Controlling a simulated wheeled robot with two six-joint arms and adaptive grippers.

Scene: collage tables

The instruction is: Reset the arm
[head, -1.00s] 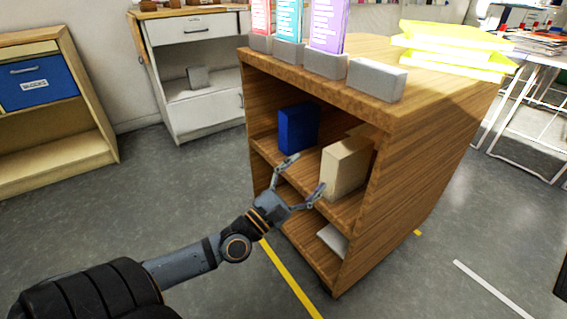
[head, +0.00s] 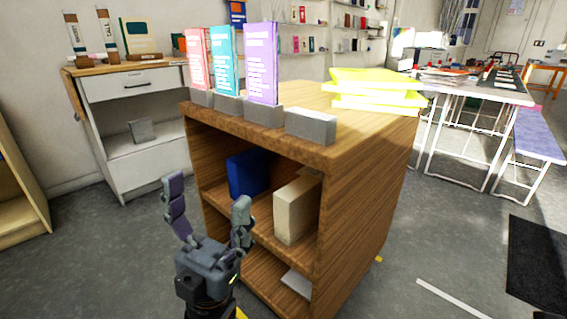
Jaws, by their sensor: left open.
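My left gripper (head: 210,213) is in the lower left of the head view, pointing up with its two fingers spread wide. It is open and nothing is between the fingers. It stands in front of the wooden shelf unit (head: 352,205), over the unit's left front side in the picture. A blue box (head: 248,172) and a beige box (head: 296,210) stand on the unit's upper inner shelf, apart from the fingers as far as I can tell. My right gripper is not in view.
Red, teal and purple books (head: 262,65) stand in grey holders on the unit's top, beside an empty-looking grey block (head: 311,126) and stacked yellow items (head: 375,88). A white cabinet (head: 130,125) stands behind left. Tables (head: 470,92) stand at right.

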